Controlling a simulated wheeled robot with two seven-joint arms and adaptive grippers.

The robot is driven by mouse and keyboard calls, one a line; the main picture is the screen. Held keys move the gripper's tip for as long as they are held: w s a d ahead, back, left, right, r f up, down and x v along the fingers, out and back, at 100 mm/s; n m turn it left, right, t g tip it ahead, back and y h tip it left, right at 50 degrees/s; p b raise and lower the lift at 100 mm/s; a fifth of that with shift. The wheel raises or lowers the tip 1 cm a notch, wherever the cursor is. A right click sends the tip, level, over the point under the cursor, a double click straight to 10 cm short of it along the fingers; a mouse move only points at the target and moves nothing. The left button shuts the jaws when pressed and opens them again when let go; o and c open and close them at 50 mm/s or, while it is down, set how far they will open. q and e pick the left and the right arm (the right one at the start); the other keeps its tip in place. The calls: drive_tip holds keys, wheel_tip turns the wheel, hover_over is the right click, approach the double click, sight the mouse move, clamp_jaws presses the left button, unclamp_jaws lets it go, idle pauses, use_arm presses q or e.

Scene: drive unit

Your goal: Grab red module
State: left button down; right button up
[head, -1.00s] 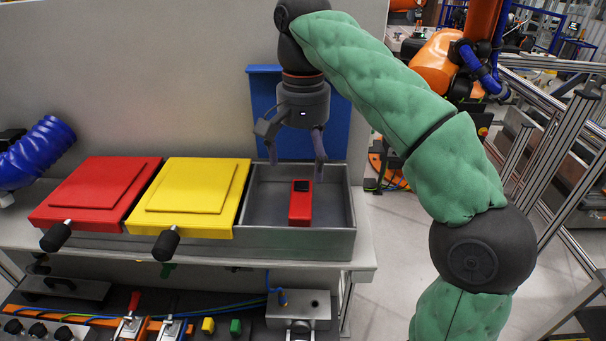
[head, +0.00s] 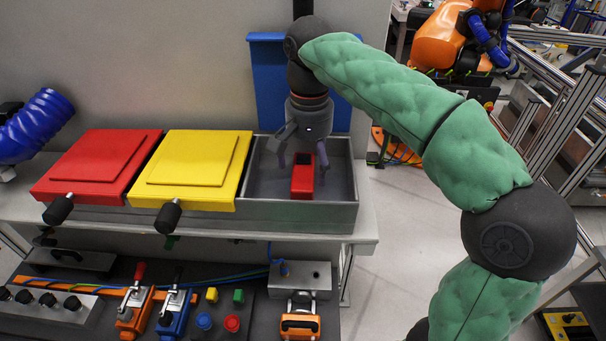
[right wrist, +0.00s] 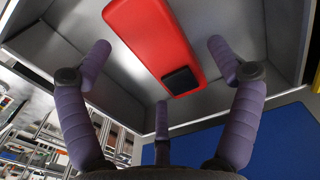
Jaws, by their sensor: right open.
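The red module (head: 302,180) is a red block with a black square at one end. It lies in the open grey compartment (head: 345,212), right of the yellow lid. In the right wrist view the module (right wrist: 150,35) shows ahead of the fingers with its black square nearest them. My right gripper (head: 303,163) is open and points down over the compartment, just above and behind the module. Its purple fingers (right wrist: 158,75) are spread to either side of the module, with nothing between them; I cannot tell whether any touches it. My left gripper is not in view.
A red lid (head: 98,165) and a yellow lid (head: 192,170) with black knobs cover the compartments to the left. A blue panel (head: 268,85) stands behind. A lower shelf holds clamps and buttons (head: 231,323). The compartment walls surround the module.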

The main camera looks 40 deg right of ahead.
drive_tip(key=shift+w+d+f, duration=0.15)
drive_tip(key=shift+d+f, duration=0.05)
drive_tip(key=shift+f, duration=0.75)
drive_tip(key=shift+a, duration=0.1)
drive_tip(key=c, duration=1.4)
drive_tip(key=shift+c, duration=0.2)
drive_tip(key=shift+r, duration=0.15)
